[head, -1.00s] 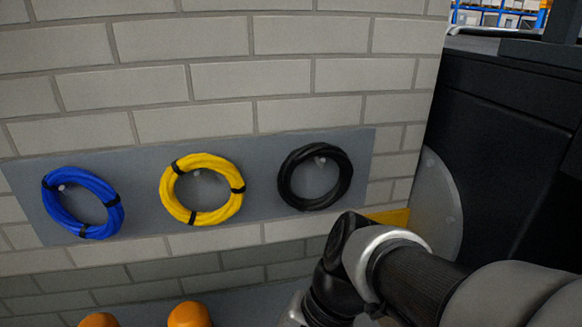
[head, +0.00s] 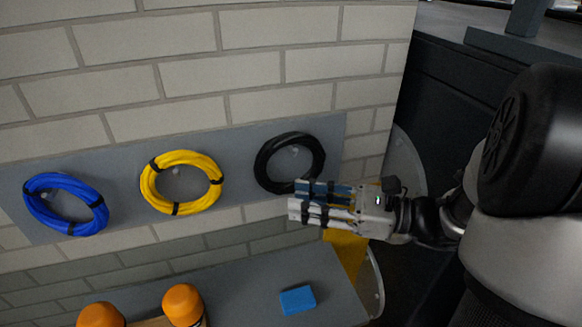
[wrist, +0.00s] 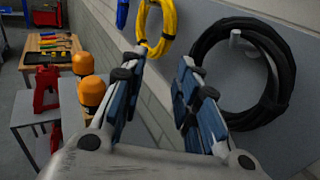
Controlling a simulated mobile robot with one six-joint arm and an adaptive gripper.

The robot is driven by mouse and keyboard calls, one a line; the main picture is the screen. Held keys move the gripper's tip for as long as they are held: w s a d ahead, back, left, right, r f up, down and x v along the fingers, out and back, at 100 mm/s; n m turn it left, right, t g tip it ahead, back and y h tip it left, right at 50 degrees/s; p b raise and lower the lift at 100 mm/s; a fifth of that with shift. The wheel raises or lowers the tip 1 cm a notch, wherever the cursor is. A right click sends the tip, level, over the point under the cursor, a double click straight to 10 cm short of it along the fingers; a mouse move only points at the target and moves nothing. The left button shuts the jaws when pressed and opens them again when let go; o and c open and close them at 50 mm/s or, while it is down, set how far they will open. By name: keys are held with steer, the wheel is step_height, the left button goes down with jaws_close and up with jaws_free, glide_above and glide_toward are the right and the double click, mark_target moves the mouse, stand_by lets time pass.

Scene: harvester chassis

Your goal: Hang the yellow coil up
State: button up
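The yellow coil (head: 148,186), bound with black ties, is on the grey wall board (head: 232,150), its ring around a light peg (head: 178,171). It shows partly at the top of the wrist view (wrist: 168,22). My gripper (head: 298,200) is at the lower edge of the black coil in the head view, to the right of the yellow coil. Its blue-padded fingers point left. In the wrist view the fingers (wrist: 160,80) are apart with nothing between them, so it is open and empty.
The black coil (wrist: 288,75) is around its own peg close beside my fingers. A blue coil (head: 42,214) hangs at the left. Below are orange-domed objects (head: 183,304) and a blue block (head: 298,300) on a grey surface. A dark chassis (head: 440,100) stands at the right.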

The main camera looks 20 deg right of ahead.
mark_target(221, 178)
steer(key=shift+m+t, duration=0.3)
steer(key=shift+t, duration=0.1)
steer(key=x, duration=0.8)
steer(key=b+x, duration=0.1)
steer(key=x, duration=0.8)
steer(key=shift+w+d+r, duration=0.15)
steer(key=shift+w+d, duration=0.1)
steer(key=shift+d, duration=0.05)
steer(key=shift+c, duration=0.5)
jaws_close()
steer(key=shift+r, duration=0.1)
